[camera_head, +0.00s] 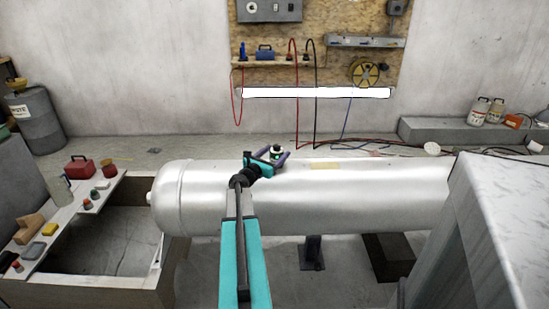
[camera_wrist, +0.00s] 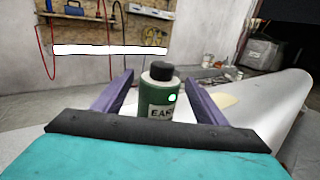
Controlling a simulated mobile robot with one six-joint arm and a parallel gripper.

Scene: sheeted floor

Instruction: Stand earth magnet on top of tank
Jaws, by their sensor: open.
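The earth magnet is a small green cylinder with a black cap and a white label reading "EA…" (camera_wrist: 157,97). It is upright at the top of the silver tank (camera_head: 215,200), and also shows in the head view (camera_head: 276,151). My gripper (camera_head: 271,158) is at the tank's top, left of the tank's middle. In the wrist view its two purple fingers (camera_wrist: 159,80) are open, one on each side of the magnet, with gaps between. The magnet's base is hidden, so its contact with the tank cannot be seen. The tank also shows at the right in the wrist view (camera_wrist: 275,110).
A tan patch (camera_head: 325,166) lies on the tank right of my gripper. A bench with small items (camera_head: 85,207) stands at the left. A large grey block (camera_head: 505,215) stands at the right front. Hoses (camera_head: 370,148) lie behind the tank. The tank's top is otherwise clear.

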